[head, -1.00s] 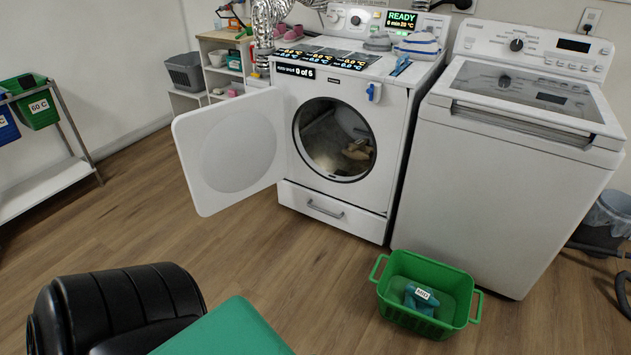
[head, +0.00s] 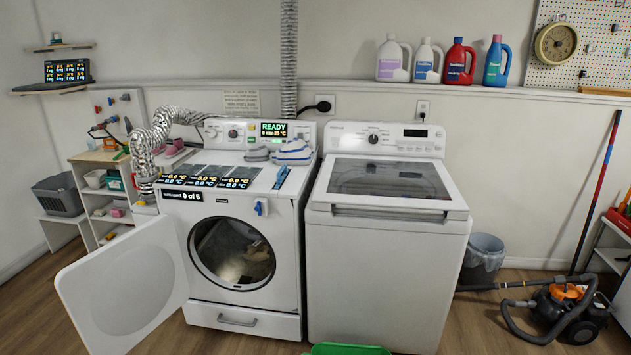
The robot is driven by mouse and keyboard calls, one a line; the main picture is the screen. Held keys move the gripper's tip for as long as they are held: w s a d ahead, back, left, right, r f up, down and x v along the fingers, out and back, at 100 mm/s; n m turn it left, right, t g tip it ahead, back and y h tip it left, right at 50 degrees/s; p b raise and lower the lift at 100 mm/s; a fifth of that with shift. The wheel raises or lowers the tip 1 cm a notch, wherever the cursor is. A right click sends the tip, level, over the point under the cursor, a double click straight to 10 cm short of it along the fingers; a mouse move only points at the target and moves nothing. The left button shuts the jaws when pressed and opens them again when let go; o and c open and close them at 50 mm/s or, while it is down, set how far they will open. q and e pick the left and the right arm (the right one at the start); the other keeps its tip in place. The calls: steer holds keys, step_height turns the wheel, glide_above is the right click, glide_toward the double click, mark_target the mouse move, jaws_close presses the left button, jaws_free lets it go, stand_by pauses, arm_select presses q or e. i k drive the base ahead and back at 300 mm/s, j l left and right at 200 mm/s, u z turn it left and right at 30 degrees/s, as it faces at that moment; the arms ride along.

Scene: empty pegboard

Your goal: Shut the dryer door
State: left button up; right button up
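The dryer (head: 245,315) is the white front-loading machine left of centre in the head view. Its door (head: 128,289) stands wide open, swung out to the left. The round drum opening (head: 231,253) is uncovered, and a beige item (head: 241,266) lies inside. The dryer's display (head: 273,129) reads READY. Neither of my grippers is in view, and nothing touches the door.
A white top-loading washer (head: 385,270) stands close to the dryer's right. A green basket (head: 348,349) shows at the bottom edge, on the floor. Shelves (head: 108,200) stand left behind the door. A vacuum cleaner (head: 570,312) and a bin (head: 483,256) are at the right.

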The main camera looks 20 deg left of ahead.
mark_target(114, 296)
steer(key=j, duration=0.6)
steer(key=k+j+z, duration=0.1)
steer(key=j, duration=0.5)
steer(key=k+j, duration=0.1)
steer(key=j, duration=0.5)
steer(key=j+z, duration=0.1)
steer(key=j, duration=0.5)
steer(key=k+j, duration=0.15)
steer(key=j, duration=0.45)
steer(key=k+j, duration=0.1)
steer(key=j, duration=0.45)
steer(key=k+j+z, duration=0.1)
steer(key=j, duration=0.5)
steer(key=k+j, duration=0.15)
steer(key=j, duration=0.45)
steer(key=i+z, duration=0.05)
